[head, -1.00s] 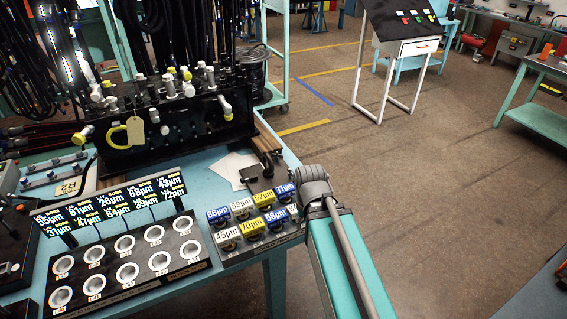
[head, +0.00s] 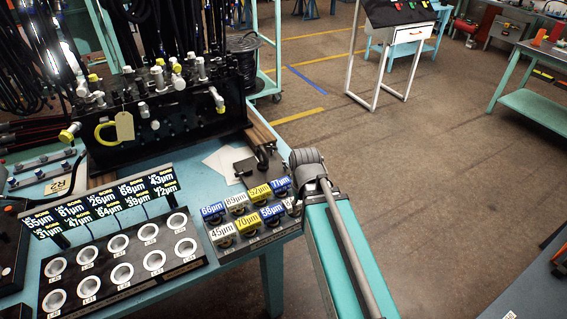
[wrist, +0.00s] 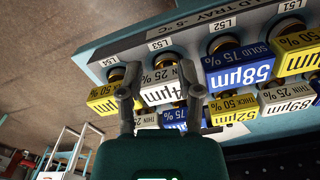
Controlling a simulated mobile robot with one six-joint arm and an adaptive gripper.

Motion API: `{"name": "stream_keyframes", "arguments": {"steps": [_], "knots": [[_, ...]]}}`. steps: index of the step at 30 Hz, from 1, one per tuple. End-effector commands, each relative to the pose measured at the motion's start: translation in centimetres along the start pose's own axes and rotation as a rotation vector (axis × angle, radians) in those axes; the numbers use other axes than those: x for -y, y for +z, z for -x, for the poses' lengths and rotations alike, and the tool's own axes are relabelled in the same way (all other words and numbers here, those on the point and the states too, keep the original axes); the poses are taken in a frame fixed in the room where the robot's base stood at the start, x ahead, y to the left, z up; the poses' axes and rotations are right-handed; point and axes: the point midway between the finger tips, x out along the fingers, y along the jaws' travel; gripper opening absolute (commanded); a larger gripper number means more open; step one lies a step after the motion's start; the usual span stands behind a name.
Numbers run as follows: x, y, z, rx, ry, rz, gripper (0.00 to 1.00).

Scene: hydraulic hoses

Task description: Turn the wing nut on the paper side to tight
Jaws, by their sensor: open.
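White paper sheets (head: 225,160) lie on the teal bench beside the black manifold block. A small dark fitting (head: 262,157) stands beside the paper by a wooden bar; I cannot tell whether it is the wing nut. No wing nut shows clearly in either view. My gripper (wrist: 160,108) is open in the wrist view, its two grey fingers apart. A white block marked "THIN 25 %" (wrist: 161,85) shows between and beyond the fingers; I cannot tell whether they touch it. In the head view my arm hides the gripper.
Marked blue, white and yellow blocks stand on a tray (head: 262,245) at the bench's right end. Left of it are a board with several round cups (head: 130,285) and bore-size signs (head: 103,206). The black manifold (head: 170,128) with fittings stands behind. Open floor (head: 420,180) lies right.

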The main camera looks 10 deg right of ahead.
Motion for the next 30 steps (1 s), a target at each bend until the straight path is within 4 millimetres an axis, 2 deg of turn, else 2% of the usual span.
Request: {"name": "stream_keyframes", "arguments": {"steps": [5, 8, 15, 21, 25, 30], "knots": [[-0.4, -4.5, 1.3, 0.000, 0.000, 0.041, 0.46], [-0.7, -7.8, 2.2, 0.000, 0.000, 0.078, 0.46], [-0.7, -17.2, 4.6, -0.001, -0.001, 0.192, 0.46], [-0.7, -23.8, 6.1, -0.001, -0.001, 0.279, 0.46], [-0.6, -26.3, 6.7, -0.001, -0.001, 0.316, 0.46], [-0.6, -27.7, 7.0, -0.001, -0.001, 0.339, 0.46]]}}
